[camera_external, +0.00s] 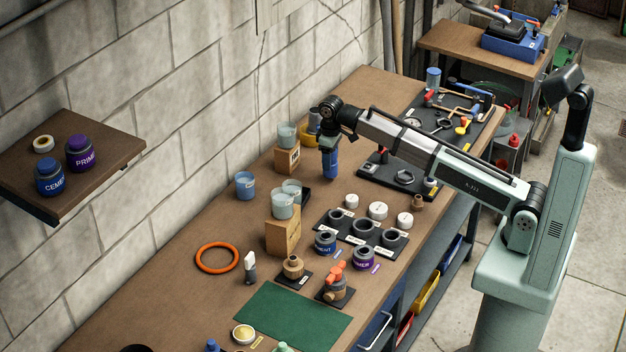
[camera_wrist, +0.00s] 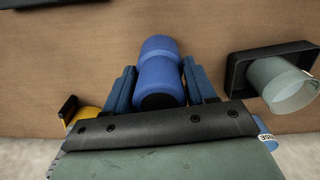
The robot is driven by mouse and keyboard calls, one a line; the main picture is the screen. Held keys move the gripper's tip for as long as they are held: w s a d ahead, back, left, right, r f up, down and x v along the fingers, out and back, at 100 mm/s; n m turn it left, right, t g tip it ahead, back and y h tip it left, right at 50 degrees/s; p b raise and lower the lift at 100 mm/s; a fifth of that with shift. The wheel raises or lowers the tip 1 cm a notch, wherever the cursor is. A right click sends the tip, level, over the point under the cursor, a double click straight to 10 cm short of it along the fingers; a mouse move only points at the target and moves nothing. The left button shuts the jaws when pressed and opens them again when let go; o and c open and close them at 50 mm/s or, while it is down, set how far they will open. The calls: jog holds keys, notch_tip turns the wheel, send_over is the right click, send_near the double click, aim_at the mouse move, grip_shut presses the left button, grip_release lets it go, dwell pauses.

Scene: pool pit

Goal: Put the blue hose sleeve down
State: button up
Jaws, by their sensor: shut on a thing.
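The blue hose sleeve (camera_wrist: 158,66) is a short, smooth blue cylinder with a dark end facing the wrist camera. My gripper (camera_wrist: 158,84) is shut on it, with one dark blue finger on each side. In the external view my gripper (camera_external: 329,146) points down over the workbench, and the sleeve (camera_external: 331,168) shows as a blue upright shape below the wrist. I cannot tell whether the lower end of the sleeve touches the bench or hangs just above it.
A wooden block (camera_external: 287,160) bearing a cup stands left of my gripper. A clear cup in a black holder (camera_wrist: 236,72) is at right in the wrist view. A black tool tray (camera_external: 372,179) lies to the right. Bare brown benchtop (camera_external: 338,198) lies around the sleeve.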

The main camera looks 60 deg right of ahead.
jog(key=shift+f, duration=1)
jog(key=shift+f, duration=0.1)
jog(key=o, duration=1)
jog(key=shift+o, duration=0.2)
notch_tip(320, 180, up, 12)
jog(key=shift+r, duration=0.15)
